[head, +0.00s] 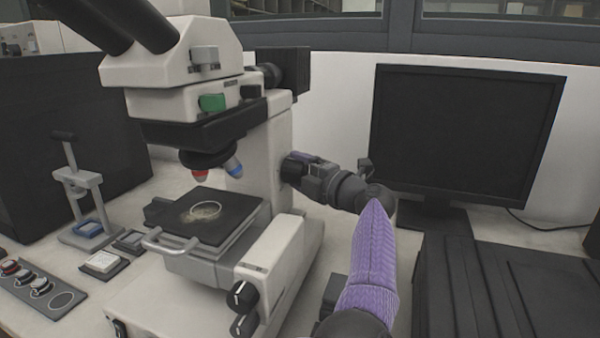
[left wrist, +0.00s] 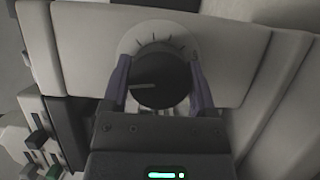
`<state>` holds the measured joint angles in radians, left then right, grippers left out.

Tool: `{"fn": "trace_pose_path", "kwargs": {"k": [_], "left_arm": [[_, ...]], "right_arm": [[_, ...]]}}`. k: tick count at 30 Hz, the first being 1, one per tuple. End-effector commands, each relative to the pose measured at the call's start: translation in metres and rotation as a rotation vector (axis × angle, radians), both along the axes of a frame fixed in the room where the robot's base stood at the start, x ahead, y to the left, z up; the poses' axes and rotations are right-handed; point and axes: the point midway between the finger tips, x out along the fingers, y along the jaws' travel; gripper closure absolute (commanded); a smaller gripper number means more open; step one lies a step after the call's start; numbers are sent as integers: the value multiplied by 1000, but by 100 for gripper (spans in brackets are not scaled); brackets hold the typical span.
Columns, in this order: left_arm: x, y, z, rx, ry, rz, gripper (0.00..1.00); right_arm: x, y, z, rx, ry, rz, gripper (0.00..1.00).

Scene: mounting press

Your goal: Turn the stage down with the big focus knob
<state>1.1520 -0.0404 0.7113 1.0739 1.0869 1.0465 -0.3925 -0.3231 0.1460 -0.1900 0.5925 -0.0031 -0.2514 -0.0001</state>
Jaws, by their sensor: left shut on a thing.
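The microscope (head: 262,140) stands left of centre in the head view. Its black stage (head: 236,228) lies level under the objectives (head: 199,177), with a gap between, and carries a round clear dish (head: 205,210). My left gripper (head: 290,169) reaches the right side of the microscope's stand. In the left wrist view a big black knob (left wrist: 158,82) with a pale pointer line pointing left sits in front of a plate with tick marks. The left gripper's purple fingers (left wrist: 160,92) are shut on it from both sides. In the head view the gripper hides this knob. My right gripper is not in view.
Two smaller black knobs (head: 241,296) sit on the front of the microscope base. A dark monitor (head: 465,135) stands at the right. A small hand press (head: 77,190) and a strip of round samples (head: 38,286) lie at the left. A black case (head: 505,285) fills the lower right.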

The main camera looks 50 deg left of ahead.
Motion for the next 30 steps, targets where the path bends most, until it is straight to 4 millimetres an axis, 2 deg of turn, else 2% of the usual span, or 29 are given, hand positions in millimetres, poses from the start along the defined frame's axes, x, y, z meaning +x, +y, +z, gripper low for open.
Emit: {"fn": "trace_pose_path", "kwargs": {"k": [2,3,6,7,14,24,30], "left_arm": [[0,0,-2,-4,3,1,84],[0,0,-2,-4,3,1,23],[0,0,-2,-3,3,1,2],[0,0,-2,-3,3,1,0],[0,-3,-1,-2,2,0,0],[6,-67,-2,-3,3,-2,0],[6,-76,-3,-3,2,0,0]], "right_arm": [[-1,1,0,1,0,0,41],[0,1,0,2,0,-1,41],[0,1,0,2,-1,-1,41],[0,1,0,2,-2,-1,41],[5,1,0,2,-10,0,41],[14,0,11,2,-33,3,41],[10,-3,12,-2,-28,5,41]]}}
